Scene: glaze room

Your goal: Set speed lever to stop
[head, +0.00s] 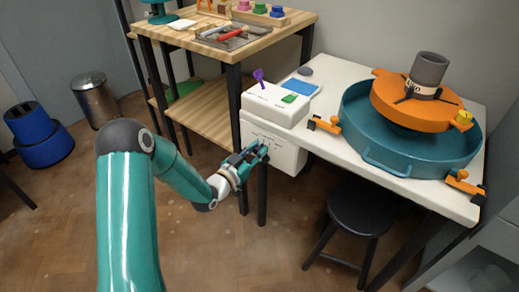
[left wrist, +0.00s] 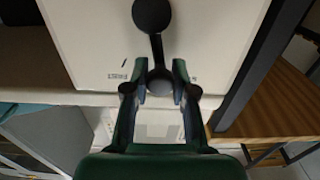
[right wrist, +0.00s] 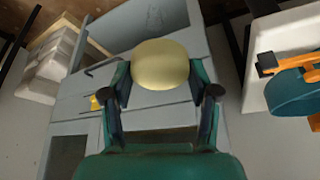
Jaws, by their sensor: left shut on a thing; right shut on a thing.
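The speed lever (left wrist: 157,48) shows in the left wrist view as a dark bar with a round black end at the top and another round end low down. It stands against the pale front of a white box (left wrist: 90,35) with small printed marks. My left gripper (left wrist: 160,84) is shut on the lever's lower end, between its fingertips. In the head view, my left gripper (head: 262,149) is at the white box (head: 288,155) under the table edge; the lever is hard to make out there. My right gripper (right wrist: 162,92) is shut on a pale yellow rounded thing (right wrist: 160,64).
The potter's wheel basin (head: 375,150) carries a grey pot (head: 428,72). A black stool (head: 360,211) stands below; a wooden shelf (head: 205,108) is left.

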